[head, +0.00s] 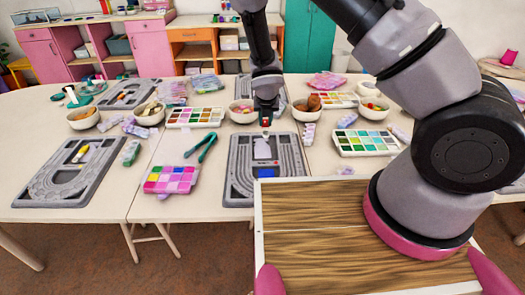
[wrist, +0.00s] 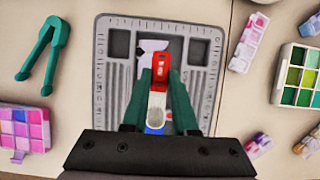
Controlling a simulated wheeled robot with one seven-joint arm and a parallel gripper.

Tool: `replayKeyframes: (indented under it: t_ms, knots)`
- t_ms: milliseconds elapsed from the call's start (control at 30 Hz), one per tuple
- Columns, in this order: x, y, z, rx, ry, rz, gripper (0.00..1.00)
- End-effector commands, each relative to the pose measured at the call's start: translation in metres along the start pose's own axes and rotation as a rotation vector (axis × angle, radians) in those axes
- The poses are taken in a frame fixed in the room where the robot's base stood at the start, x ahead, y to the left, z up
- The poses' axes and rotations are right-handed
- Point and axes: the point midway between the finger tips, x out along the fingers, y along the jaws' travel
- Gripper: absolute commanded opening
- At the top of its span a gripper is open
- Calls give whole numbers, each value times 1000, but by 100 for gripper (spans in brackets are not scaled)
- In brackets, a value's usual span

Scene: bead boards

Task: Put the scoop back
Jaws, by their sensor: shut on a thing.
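My gripper (head: 266,119) is over the middle grey bead board (head: 237,180). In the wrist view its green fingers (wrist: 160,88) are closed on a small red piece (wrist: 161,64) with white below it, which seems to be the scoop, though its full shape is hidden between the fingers. A flat white part (wrist: 152,45) shows beyond the red piece, over the grey board (wrist: 101,75).
Green tweezers (head: 201,147) and a pink-purple bead box (head: 171,181) lie left of the board. A green bead box (head: 366,143) lies right. Bowls of beads, including one (head: 242,111) behind the board, stand nearby. Bare table shows between board and tweezers.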

Motion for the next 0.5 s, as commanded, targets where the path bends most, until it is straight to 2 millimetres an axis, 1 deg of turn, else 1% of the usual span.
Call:
replayKeyframes:
  t_ms: [33,200,367,500]
  knots:
    - [9,0,-5,-9,4,-2,0]
    - [35,0,-16,-8,2,-2,0]
    - [47,0,-21,-6,1,-1,0]
    - [64,0,-29,-7,2,-2,0]
